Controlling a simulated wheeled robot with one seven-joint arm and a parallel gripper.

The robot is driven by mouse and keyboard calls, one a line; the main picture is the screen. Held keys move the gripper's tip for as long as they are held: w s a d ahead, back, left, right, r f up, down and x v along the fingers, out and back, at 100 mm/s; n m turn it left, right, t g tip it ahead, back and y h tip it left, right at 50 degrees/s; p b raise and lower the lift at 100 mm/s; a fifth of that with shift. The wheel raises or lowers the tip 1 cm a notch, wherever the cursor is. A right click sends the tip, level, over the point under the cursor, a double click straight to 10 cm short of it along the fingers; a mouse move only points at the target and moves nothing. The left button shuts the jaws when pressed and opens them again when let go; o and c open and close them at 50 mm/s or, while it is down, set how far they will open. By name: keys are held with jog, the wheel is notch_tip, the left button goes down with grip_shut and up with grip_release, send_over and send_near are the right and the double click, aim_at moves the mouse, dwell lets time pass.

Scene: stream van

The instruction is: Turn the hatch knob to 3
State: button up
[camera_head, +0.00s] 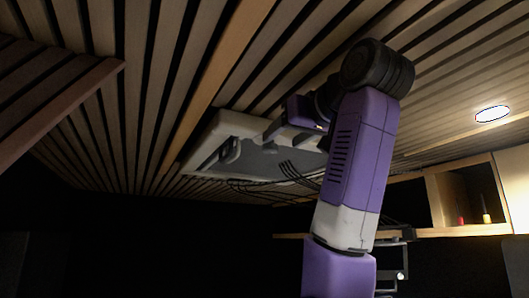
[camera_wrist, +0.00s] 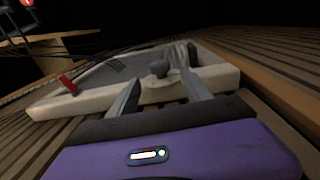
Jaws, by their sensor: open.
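The white-framed hatch (camera_head: 214,131) is set in the slatted ceiling, with a grey panel inside its frame. It also shows in the wrist view (camera_wrist: 98,97). A small grey knob (camera_wrist: 159,69) sits at the hatch's near edge in the wrist view, seen between my two fingers. I cannot read any numbers or a pointer on it. My gripper (camera_wrist: 158,62) is open, its fingers apart and pointing at the hatch edge. Whether the fingers touch the knob is unclear. In the head view my gripper (camera_head: 279,130) is up at the hatch and the knob is not visible.
A red lever (camera_wrist: 68,85) and a dark latch (camera_wrist: 193,56) are on the hatch. Dark cables (camera_head: 285,180) hang below it. A wooden beam (camera_head: 215,90) runs beside the hatch. A shelf (camera_head: 460,231) with small items is at the right. The space below the hatch is dark.

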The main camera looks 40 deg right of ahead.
aim_at(274, 144)
jog(key=p+x, duration=0.2)
jog(key=x, duration=0.4)
jog(key=shift+p+x, duration=0.4)
jog(key=shift+x, duration=0.35)
grip_shut()
jog(key=shift+d+n+t+y, duration=0.1)
jog(key=shift+n+t+y, duration=0.4)
jog(key=shift+n+y, duration=1.5)
jog(key=shift+m+y, duration=0.4)
grip_release()
jog(key=shift+s, duration=0.1)
